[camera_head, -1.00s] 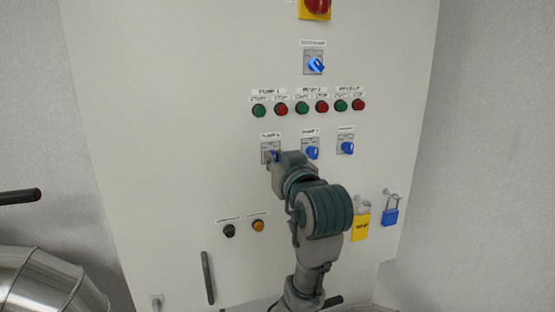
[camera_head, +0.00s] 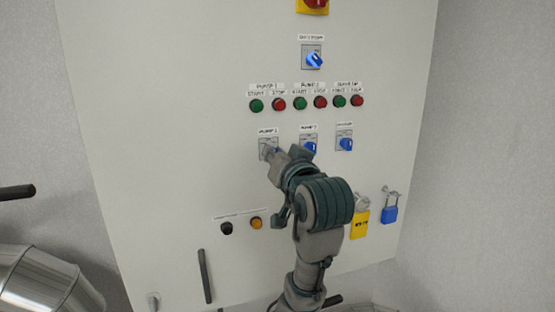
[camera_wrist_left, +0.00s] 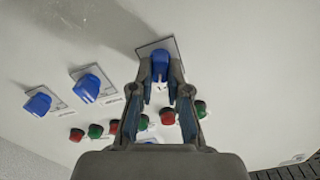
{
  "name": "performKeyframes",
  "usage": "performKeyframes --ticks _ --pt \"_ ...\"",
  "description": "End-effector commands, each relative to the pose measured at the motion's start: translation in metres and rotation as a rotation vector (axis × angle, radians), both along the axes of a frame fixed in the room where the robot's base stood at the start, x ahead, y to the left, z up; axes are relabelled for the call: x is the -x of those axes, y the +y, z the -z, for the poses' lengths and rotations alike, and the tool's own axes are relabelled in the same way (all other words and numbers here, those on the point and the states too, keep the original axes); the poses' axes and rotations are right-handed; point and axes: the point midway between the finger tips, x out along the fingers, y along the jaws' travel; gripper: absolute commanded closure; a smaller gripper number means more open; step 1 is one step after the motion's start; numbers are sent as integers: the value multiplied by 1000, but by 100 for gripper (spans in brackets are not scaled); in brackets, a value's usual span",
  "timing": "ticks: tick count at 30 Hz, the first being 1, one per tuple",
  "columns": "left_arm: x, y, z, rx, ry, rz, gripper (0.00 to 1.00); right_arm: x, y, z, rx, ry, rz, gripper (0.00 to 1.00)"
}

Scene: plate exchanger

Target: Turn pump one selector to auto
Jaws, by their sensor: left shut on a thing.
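The pump one selector is a blue knob on a grey square plate, at the left of a row of three on the panel. In the head view its plate (camera_head: 264,146) shows, with the knob mostly hidden by my left gripper (camera_head: 274,154). In the left wrist view the blue knob (camera_wrist_left: 160,63) sits between the fingertips of my left gripper (camera_wrist_left: 160,88). The gripper is shut on the knob. I cannot read which position the knob points to. My right gripper is not in view.
Two more blue selectors, pump two (camera_head: 309,148) and another (camera_head: 345,144), stand close to the right. Green and red buttons (camera_head: 279,104) run above. The panel's left part is clear.

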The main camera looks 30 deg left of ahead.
Motion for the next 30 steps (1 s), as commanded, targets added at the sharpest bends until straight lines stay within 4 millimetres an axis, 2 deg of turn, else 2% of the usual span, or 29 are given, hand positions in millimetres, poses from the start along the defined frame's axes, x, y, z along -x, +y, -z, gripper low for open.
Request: performKeyframes --ticks 15,30 --pt "-2 1 2 -221 265 -2 100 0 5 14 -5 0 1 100" --pt "-2 1 1 -269 319 -2 100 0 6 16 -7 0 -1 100"
